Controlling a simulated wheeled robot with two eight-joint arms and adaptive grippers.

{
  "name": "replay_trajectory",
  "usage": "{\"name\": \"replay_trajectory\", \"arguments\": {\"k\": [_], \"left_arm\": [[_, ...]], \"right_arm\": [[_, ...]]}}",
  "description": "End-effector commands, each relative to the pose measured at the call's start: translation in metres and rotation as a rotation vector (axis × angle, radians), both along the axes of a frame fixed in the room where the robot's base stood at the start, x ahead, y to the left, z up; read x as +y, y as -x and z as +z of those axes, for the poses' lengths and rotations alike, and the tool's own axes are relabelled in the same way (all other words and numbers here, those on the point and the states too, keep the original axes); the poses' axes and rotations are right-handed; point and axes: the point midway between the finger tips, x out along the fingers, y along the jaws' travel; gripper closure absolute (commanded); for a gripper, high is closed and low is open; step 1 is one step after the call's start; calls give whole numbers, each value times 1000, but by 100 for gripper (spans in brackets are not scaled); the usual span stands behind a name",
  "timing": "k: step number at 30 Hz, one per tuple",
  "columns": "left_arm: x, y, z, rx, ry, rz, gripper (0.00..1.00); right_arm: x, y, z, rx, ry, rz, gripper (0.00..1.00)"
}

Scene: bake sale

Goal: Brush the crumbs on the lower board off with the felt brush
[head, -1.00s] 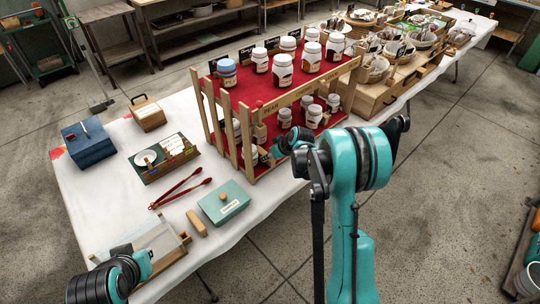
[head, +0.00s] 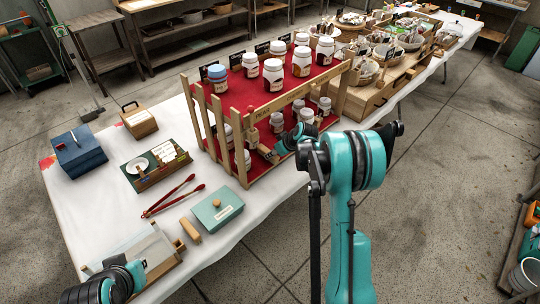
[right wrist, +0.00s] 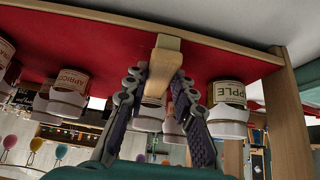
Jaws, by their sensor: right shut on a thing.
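The felt brush (right wrist: 156,72) is a pale wooden piece in the right wrist view, clasped between the dark fingers of my right gripper (right wrist: 152,92). Its wider end meets the red surface of the lower board (right wrist: 95,38) in that upturned view. In the head view, my right gripper (head: 276,151) reaches in at the front of the rack, over the lower board (head: 257,171), with the brush (head: 266,153) at its tip. I cannot make out crumbs, and the felt is hidden. My left gripper (head: 136,270) is at the lower left; its fingers cannot be made out.
White-lidded jars (head: 301,62) stand on the upper board, and more stand on the lower board close to the brush, including an apple jar (right wrist: 228,95). Rack posts (head: 235,148) flank the opening. A teal box (head: 217,208) and red tongs (head: 173,196) lie on the white-covered table (head: 105,205).

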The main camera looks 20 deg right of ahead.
Motion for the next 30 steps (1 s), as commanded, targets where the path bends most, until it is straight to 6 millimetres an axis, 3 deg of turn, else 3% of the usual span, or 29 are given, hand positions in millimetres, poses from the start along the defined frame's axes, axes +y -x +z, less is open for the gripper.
{"name": "replay_trajectory", "arguments": {"k": [30], "left_arm": [[0, 0, -1, 0, 0, 0, 100]], "right_arm": [[-53, -22, -1, 1, 1, -1, 98]]}}
